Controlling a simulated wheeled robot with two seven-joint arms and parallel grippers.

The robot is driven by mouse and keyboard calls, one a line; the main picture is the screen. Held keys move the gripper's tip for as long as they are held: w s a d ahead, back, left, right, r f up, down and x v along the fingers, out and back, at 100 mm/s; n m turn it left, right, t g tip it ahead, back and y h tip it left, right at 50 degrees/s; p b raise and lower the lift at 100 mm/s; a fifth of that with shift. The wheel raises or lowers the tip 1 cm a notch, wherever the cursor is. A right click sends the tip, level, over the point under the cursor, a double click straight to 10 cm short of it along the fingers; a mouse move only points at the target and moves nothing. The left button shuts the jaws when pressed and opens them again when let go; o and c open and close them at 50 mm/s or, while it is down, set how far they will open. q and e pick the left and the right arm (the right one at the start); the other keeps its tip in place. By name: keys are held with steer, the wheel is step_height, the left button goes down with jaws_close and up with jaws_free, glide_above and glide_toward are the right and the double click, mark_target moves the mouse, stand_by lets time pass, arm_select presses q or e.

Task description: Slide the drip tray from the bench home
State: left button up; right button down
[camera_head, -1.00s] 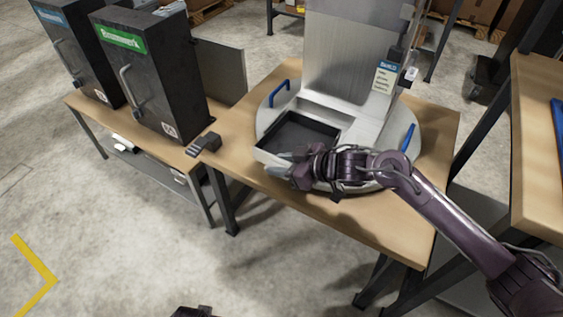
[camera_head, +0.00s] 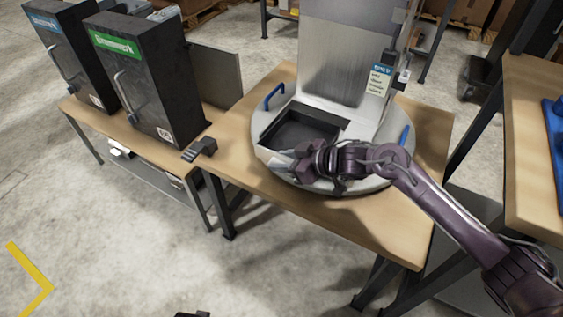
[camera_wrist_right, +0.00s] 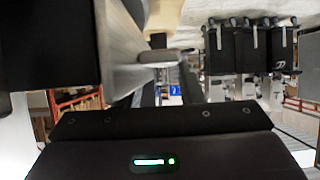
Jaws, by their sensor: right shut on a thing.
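The drip tray (camera_head: 266,155) is a shallow tray with a dark inside and a pale front wall. It sits in the base of the metal dispenser (camera_head: 342,60), on a round grey plate (camera_head: 375,181) on the bench (camera_head: 385,230). My right gripper (camera_head: 287,161) is shut on the drip tray at its front, and the gripper and wrist hide part of the front wall. In the right wrist view a pale fingertip (camera_wrist_right: 160,57) lies against a grey edge. Only a dark piece, apparently of my left gripper (camera_head: 193,314), shows at the bottom edge; its jaws cannot be made out.
Blue handles (camera_head: 272,95) stand on the round plate on both sides of the dispenser. Another bench (camera_head: 530,150) is at right.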

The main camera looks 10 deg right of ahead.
steer(key=shift+w+d, duration=0.9)
steer(key=shift+w, duration=0.2)
steer(key=c, duration=0.9)
jaws_free()
arm_select(q)
steer(key=shift+r, duration=0.1)
